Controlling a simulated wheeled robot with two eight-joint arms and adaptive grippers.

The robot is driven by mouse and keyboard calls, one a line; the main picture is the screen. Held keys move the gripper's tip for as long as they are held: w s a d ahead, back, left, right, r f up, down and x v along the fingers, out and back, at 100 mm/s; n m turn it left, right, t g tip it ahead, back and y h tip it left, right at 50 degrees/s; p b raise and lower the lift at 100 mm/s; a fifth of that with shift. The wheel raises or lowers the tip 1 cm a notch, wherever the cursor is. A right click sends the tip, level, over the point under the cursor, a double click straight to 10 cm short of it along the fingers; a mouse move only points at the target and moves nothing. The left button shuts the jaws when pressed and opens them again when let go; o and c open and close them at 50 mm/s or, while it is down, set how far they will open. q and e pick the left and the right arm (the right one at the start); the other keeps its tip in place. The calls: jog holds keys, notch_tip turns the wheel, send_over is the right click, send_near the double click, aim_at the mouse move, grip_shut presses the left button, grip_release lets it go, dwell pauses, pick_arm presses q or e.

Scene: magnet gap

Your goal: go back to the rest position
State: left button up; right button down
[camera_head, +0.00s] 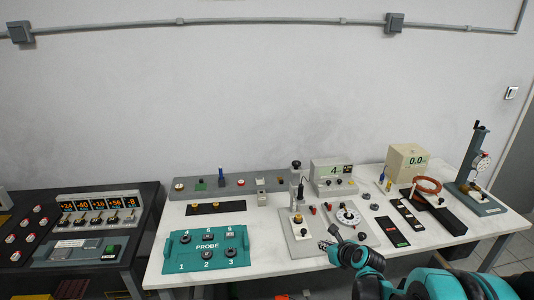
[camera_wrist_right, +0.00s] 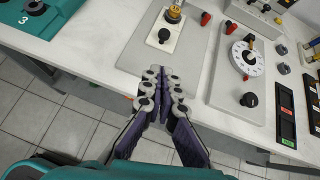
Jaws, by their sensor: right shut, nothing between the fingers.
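My right gripper (camera_head: 326,246) reaches in from the lower right in the head view, over the front edge of the white table (camera_head: 265,276). In the wrist view its two fingers (camera_wrist_right: 163,88) are together with nothing between them. The tips are just in front of the grey plate (camera_wrist_right: 176,40) that carries a small white block with a black knob. My left gripper is not in either view.
A teal PROBE panel (camera_head: 205,246) lies left of the gripper. A dial plate (camera_head: 348,216), a meter box (camera_head: 333,172), dark trays and a gauge stand (camera_head: 479,170) stand to the right.

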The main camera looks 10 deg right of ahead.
jog(key=s+a+r+n+g, duration=0.1)
jog(key=s+a+r+n, duration=0.1)
jog(key=s+n, duration=0.7)
jog(key=s+a+r+n+g+h, duration=0.1)
jog(key=s+a+r+n, duration=0.1)
jog(key=s+n, duration=0.7)
jog(key=s+a+r+n+g+h, duration=0.1)
jog(key=s+a+n, duration=0.3)
jog(key=s+n, duration=0.6)
jog(key=r+n, duration=0.1)
jog(key=n, duration=0.4)
jog(key=shift+a+r, duration=0.3)
jog(key=shift+a, duration=0.05)
